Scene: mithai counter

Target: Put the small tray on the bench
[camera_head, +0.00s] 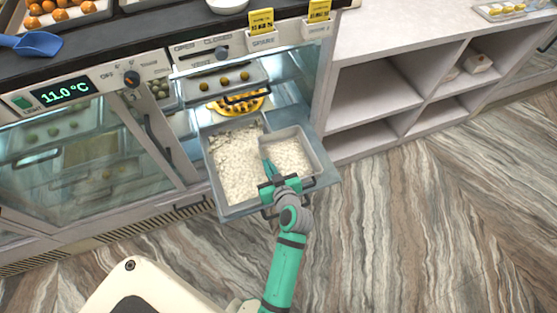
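A small grey tray (319,168) filled with white pieces sits on a pulled-out shelf (327,182) of the glass display case. A larger grey tray (214,178) with similar white contents lies beside it on the left. My gripper (272,172) is at the small tray's near left side, by the boundary between the two trays. A teal finger shows there; the other fingertip is not clear, so I cannot tell whether it grips the rim. The pale bench (410,30) with open compartments stands to the right of the case.
A tray of sweets (510,10) stands at the bench's far right; the nearer top is bare. The dark counter (150,38) carries orange sweets (62,14) and a blue scoop (32,43). A yellow-rimmed plate (238,103) sits inside the case. The wood-patterned floor is clear at right.

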